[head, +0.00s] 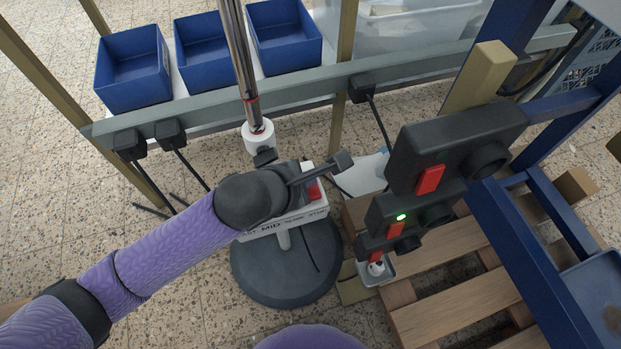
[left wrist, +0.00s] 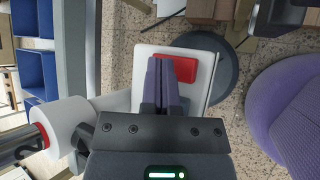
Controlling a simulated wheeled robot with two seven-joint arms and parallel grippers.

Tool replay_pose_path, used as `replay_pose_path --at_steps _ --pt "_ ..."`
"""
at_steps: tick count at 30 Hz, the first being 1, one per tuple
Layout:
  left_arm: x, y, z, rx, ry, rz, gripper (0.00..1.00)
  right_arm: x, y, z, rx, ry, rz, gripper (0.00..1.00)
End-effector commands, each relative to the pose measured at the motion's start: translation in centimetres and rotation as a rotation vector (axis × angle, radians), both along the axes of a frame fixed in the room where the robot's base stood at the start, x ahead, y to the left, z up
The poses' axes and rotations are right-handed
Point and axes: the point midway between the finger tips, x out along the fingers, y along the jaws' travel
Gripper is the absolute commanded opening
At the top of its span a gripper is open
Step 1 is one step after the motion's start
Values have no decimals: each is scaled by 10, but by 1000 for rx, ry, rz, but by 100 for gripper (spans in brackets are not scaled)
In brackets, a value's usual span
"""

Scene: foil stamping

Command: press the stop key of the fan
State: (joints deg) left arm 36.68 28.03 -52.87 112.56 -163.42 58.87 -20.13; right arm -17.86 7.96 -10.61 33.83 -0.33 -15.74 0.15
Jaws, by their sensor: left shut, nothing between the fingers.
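The fan's white control box (head: 290,218) sits low on its stand above a round dark base (head: 285,270). A red key (head: 314,190) is at the right end, by the STOP lettering, and the same red key (left wrist: 187,66) shows in the left wrist view. My left gripper (left wrist: 168,62) is shut and empty, its fingertips over the red key and hiding part of it. I cannot tell whether they touch it. A grey key beside the fingers is mostly hidden. My right gripper is not in view.
The chrome pole (head: 238,50) with its white collar (head: 258,138) rises just behind the control box. Black units with red switches (head: 430,179) and a green light stand to the right, above a wooden pallet (head: 485,301). Blue bins (head: 133,75) line the back.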

Motion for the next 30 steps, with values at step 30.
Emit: replay_pose_path --at_steps 30 --pt "0 0 61 -1 -4 0 0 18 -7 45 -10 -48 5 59"
